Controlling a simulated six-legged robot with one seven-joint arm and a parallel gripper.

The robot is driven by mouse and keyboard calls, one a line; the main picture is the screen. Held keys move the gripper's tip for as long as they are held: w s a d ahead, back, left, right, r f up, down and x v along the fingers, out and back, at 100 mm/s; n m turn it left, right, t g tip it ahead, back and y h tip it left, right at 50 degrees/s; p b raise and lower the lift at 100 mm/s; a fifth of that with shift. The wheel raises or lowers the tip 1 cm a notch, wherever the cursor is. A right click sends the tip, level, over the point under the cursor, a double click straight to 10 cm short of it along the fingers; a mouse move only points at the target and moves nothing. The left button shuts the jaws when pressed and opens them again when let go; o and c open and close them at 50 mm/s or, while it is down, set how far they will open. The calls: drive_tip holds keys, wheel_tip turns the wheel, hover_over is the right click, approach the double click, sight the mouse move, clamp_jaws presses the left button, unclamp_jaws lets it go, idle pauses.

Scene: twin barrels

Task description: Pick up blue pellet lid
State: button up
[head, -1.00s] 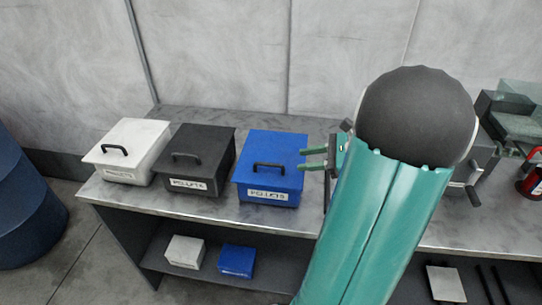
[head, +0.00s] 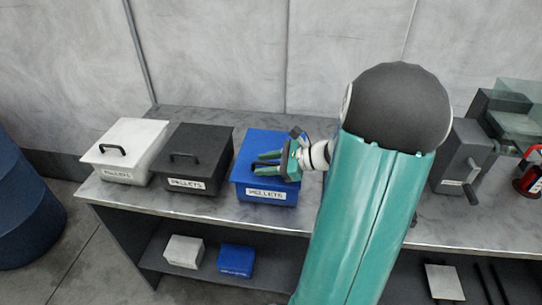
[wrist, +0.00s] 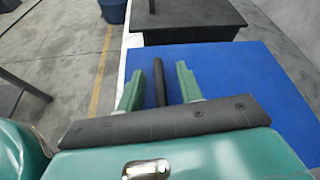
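The blue pellet box stands on the table, with its blue lid (head: 255,145) on top and a pellets label on its front. The lid also fills much of the wrist view (wrist: 245,75). Its black handle (wrist: 159,80) shows in the wrist view between the two green fingers. My gripper (head: 267,162) is over the lid in the head view, fingers pointing left. In the wrist view my gripper (wrist: 158,88) is open, with a gap on each side of the handle. My gripper partly hides the lid and handle in the head view.
A black pellet box (head: 197,155) and a white pellet box (head: 128,148) stand to the left on the table (head: 225,212). A grey machine with a crank (head: 465,160) stands to the right. Small white (head: 184,251) and blue (head: 236,259) boxes sit on the lower shelf.

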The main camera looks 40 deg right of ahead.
drive_tip(key=shift+c, duration=0.3)
clamp_jaws()
drive_tip(key=shift+r, duration=0.15)
